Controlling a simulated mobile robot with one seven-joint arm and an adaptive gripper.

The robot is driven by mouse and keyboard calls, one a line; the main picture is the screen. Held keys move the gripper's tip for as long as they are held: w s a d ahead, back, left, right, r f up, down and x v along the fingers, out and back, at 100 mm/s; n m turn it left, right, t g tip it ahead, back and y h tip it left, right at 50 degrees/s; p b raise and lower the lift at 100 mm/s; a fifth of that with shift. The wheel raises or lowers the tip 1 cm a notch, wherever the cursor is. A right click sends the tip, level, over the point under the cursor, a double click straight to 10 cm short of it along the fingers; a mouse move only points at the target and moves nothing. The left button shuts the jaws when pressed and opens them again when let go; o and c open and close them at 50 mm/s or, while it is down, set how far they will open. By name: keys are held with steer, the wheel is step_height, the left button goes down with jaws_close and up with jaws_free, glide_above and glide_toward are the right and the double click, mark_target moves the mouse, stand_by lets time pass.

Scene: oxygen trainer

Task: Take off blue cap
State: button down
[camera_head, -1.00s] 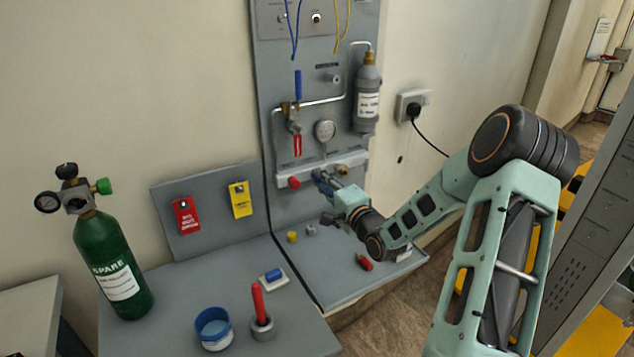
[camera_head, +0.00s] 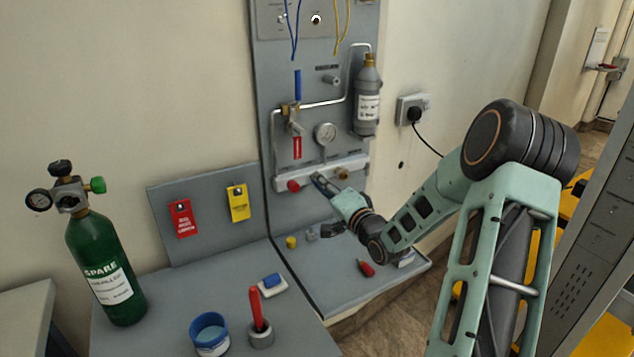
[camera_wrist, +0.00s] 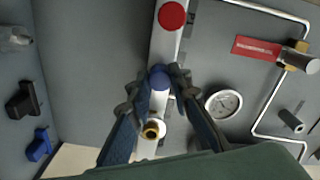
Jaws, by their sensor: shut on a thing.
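The blue cap (camera_wrist: 160,78) sits on the pale manifold bar in the wrist view, between the red cap and a bare brass outlet. My gripper (camera_wrist: 162,76) is shut on the blue cap, with one fingertip on each side of it. In the head view my gripper (camera_head: 320,181) is at the middle of the manifold bar (camera_head: 355,164) and hides the blue cap there. I cannot tell whether the cap is still seated on its port.
The red cap (camera_head: 294,186) and a brass outlet (camera_head: 343,174) flank my gripper. A gauge (camera_head: 325,134) and red-tagged valve (camera_head: 297,146) are above. A green spare cylinder (camera_head: 104,268) stands at left.

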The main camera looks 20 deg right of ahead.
steer(key=n+b, duration=0.2)
steer(key=n, duration=0.1)
steer(key=shift+f+b, duration=0.1)
steer(key=shift+b, duration=0.25)
steer(key=n+b, duration=0.3)
stand_by(0.3)
steer(key=shift+n+b, duration=0.35)
steer(key=shift+n, duration=0.05)
